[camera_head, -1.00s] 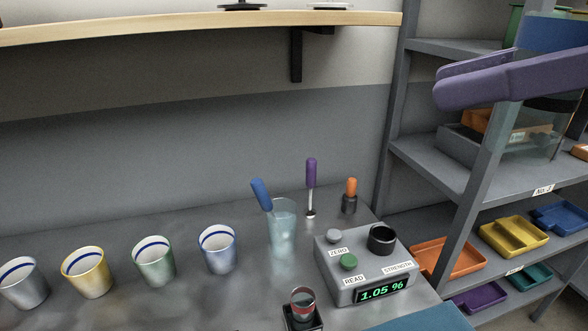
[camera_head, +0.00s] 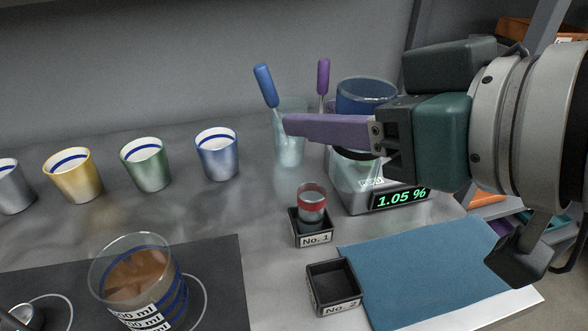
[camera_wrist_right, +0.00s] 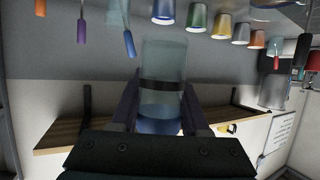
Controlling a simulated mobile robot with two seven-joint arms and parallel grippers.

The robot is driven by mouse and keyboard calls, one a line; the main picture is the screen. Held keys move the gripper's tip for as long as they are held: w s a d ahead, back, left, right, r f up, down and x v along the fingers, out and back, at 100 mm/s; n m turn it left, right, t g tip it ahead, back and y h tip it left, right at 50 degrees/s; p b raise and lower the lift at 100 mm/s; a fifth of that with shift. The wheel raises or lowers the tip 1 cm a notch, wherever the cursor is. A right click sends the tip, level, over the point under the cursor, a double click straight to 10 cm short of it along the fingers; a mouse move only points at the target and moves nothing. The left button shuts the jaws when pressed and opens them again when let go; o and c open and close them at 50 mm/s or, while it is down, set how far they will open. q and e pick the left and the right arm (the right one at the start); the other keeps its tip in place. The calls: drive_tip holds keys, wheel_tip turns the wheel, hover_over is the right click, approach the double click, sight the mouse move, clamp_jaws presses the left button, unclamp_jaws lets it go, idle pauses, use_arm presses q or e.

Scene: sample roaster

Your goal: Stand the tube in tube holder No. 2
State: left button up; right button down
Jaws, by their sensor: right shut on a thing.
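My right gripper (camera_head: 335,132) comes in from the right, shut on a clear tube (camera_head: 366,95). The tube is held above the meter, its blue end up and its clear end down. In the right wrist view the tube (camera_wrist_right: 162,75) lies between the two fingers, with a dark band around its middle; that picture is upside down. Tube holder No. 2 (camera_head: 333,285), a small black square holder, stands empty in front of holder No. 1 (camera_head: 315,239). Holder No. 1 holds a red-banded tube (camera_head: 312,203). My left gripper is not in view.
A blue mat (camera_head: 425,270) lies right of holder No. 2. A beaker (camera_head: 140,285) of brown liquid stands on a dark plate at front left. Several cups (camera_head: 217,158) line the back. The meter (camera_head: 385,200) reads 1.05 %. A glass with a blue-handled tool (camera_head: 266,85) stands behind.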

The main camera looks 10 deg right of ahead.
drive_tip(key=b, duration=0.5)
hover_over(318, 263)
wheel_tip(318, 263, down, 15)
drive_tip(key=shift+f, duration=0.1)
wheel_tip(318, 263, down, 4)
drive_tip(key=shift+r+b, duration=0.2)
drive_tip(key=shift+b, duration=0.7)
drive_tip(key=shift+f, duration=0.1)
drive_tip(key=shift+f, duration=0.2)
drive_tip(key=shift+c, duration=2)
unclamp_jaws()
